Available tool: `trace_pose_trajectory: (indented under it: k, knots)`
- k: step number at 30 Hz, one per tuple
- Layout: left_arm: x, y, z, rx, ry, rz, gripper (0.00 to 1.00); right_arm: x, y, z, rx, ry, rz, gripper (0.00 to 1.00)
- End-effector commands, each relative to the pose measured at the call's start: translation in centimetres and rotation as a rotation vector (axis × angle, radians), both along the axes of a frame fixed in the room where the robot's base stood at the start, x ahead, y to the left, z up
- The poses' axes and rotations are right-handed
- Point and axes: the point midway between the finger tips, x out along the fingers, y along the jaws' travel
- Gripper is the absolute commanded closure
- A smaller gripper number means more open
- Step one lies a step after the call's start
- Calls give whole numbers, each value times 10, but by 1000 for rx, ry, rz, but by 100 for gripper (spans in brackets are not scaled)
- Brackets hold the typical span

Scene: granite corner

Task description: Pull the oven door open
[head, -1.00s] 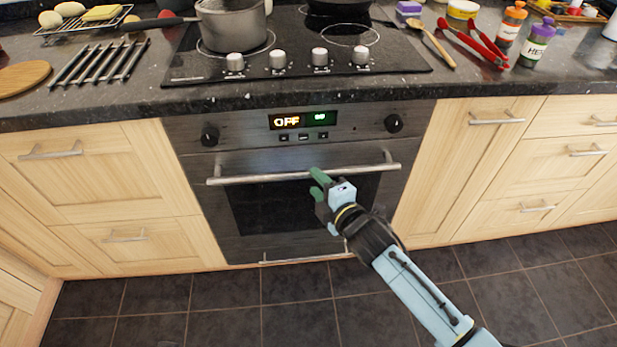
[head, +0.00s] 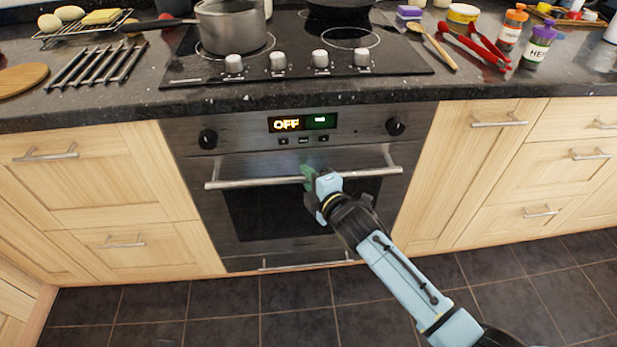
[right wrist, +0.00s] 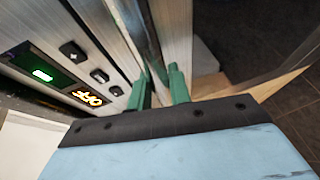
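The oven door (head: 275,212) is dark with a black window and stands closed under the hob. Its long silver handle (head: 235,183) runs across the door's top and also shows in the right wrist view (right wrist: 143,30). My right gripper (head: 307,174) is at the middle of this handle. In the right wrist view its two green fingers (right wrist: 159,82) stand on either side of the bar, close together with the bar between them; the contact itself is partly hidden. My left gripper is not in view.
The oven panel with its lit OFF display (head: 287,125) and two knobs is just above the handle. The granite counter (head: 100,107) overhangs it, with a pot (head: 230,28) on the hob. Wooden cabinets flank the oven. The tiled floor (head: 240,310) in front is clear.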

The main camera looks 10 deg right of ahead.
Motion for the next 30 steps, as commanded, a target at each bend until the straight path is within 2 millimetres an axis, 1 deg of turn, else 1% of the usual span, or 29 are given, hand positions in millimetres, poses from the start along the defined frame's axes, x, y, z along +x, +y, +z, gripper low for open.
trace_pose_trajectory:
  k: [1,3,4,13,19,21,26,30]
  knots:
    - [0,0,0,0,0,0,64,0,0,0,0,0,0,90]
    - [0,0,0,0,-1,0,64,0,0,0,0,0,0,99]
    - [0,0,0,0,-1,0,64,0,0,0,0,0,0,100]
    - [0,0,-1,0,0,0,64,-2,0,-1,0,-3,0,100]
    - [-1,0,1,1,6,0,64,-15,0,-5,1,-28,1,100]
    - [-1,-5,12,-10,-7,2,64,-22,1,-6,2,-44,1,100]
    - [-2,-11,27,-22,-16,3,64,-42,1,-12,0,-87,1,100]
    - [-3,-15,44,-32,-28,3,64,-60,1,-16,1,-131,2,100]
